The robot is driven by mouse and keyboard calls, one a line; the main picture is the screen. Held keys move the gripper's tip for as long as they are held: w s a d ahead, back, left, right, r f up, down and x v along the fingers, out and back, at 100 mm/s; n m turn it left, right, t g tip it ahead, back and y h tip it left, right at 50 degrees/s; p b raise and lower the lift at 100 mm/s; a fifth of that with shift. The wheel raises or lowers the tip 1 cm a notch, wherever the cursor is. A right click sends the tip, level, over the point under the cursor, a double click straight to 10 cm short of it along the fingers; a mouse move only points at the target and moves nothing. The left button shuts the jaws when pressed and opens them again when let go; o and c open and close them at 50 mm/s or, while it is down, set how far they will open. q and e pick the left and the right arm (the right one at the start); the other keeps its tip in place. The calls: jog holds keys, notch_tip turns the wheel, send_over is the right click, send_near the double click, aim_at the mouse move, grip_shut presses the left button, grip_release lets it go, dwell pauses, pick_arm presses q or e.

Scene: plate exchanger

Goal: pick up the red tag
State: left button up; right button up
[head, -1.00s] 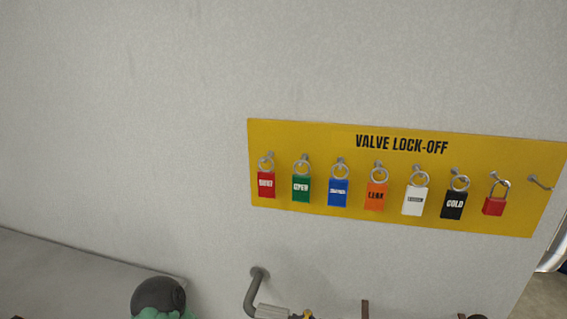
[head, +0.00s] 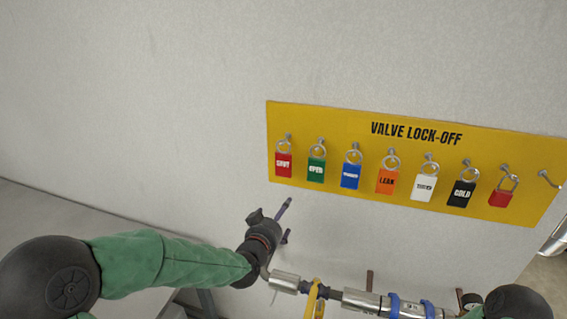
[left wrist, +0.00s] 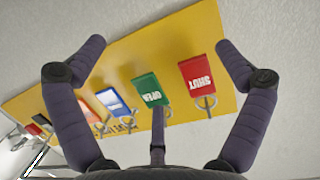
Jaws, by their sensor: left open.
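The red tag (head: 283,165), lettered SHUT, hangs by a ring from a hook at the left end of the yellow VALVE LOCK-OFF board (head: 415,132). In the left wrist view the red tag (left wrist: 196,78) appears upside down, right of centre, between the spread fingers and nearer the right one. My left gripper (head: 287,218) is open and empty, below the red tag and apart from it. In the left wrist view the left gripper (left wrist: 160,46) frames the red and green tags. My right gripper is not in view.
A green tag (head: 316,170) hangs beside the red one. Blue, orange, white and black tags and a red padlock (head: 501,198) follow to the right. Metal pipework (head: 370,301) with blue bands and a yellow handle (head: 312,298) runs below the board. The wall left of the board is bare.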

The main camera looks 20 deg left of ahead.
pick_arm(q)
notch_tip(320, 180, up, 9)
jog(key=t, duration=0.2)
send_near(286, 165)
jog(key=w, duration=0.3)
jog(key=shift+w+d+f+p, duration=0.15)
jog(key=shift+w+p, duration=0.35)
jog(key=shift+w, duration=0.8)
jog(key=shift+w+d+f+p, duration=0.15)
jog(key=shift+w+p, duration=0.3)
jog(key=shift+w, duration=0.9)
jog(key=shift+r, duration=0.1)
jog(key=c, duration=1.2)
